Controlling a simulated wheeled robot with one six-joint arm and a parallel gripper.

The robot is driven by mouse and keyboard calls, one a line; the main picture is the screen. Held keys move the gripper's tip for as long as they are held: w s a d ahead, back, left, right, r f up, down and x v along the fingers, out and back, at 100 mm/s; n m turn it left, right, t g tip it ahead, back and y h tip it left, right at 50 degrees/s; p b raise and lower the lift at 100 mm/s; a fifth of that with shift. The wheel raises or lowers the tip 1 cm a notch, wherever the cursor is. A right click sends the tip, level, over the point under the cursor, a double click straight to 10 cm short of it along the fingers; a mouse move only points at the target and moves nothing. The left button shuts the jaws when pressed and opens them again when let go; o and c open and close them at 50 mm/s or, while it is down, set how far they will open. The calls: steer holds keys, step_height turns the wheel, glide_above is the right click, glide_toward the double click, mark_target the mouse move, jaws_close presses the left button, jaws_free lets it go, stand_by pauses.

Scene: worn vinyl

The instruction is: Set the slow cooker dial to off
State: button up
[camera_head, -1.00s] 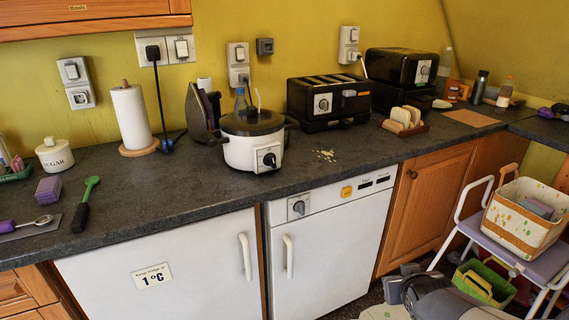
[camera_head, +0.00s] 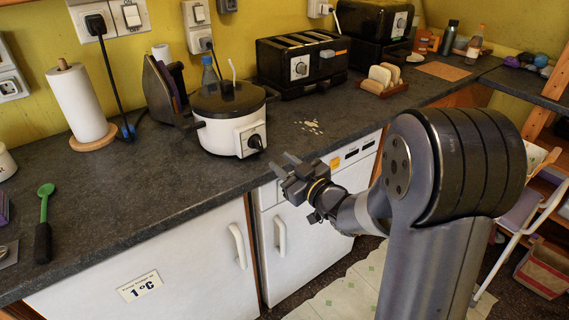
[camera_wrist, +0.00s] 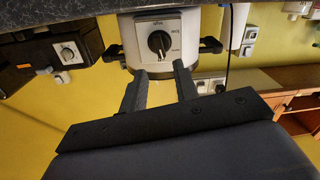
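The slow cooker (camera_head: 225,120) is white with a dark lid and stands on the dark counter near its front edge. Its dial (camera_head: 255,142) is a black knob on a pale square plate facing the front. In the wrist view the dial (camera_wrist: 159,42) shows upside down with the slow cooker (camera_wrist: 130,45); the plate's lettering is too small to read surely. My gripper (camera_head: 280,166) is in front of and slightly below the dial, apart from it. In the wrist view its two fingers (camera_wrist: 158,78) are spread with nothing between them.
A black toaster (camera_head: 303,68) stands right of the cooker, with a toast rack (camera_head: 383,80) beyond it. An iron (camera_head: 160,90) and a paper towel roll (camera_head: 80,102) stand to the left. Crumbs (camera_head: 312,126) lie on the counter (camera_head: 130,185). White appliances (camera_head: 200,260) are below.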

mark_target(261, 146)
steer(key=shift+p+x, duration=0.85)
steer(key=shift+x, duration=2.85)
steer(key=shift+w+f, duration=0.1)
steer(key=shift+w+a+b, duration=0.15)
steer(key=shift+a+b, duration=0.05)
steer(key=shift+b, duration=0.2)
jaws_close()
steer(key=shift+r+m+p, duration=0.2)
steer(key=shift+m+p, duration=0.2)
steer(key=shift+c, duration=0.2)
jaws_free()
steer(key=shift+f, duration=0.15)
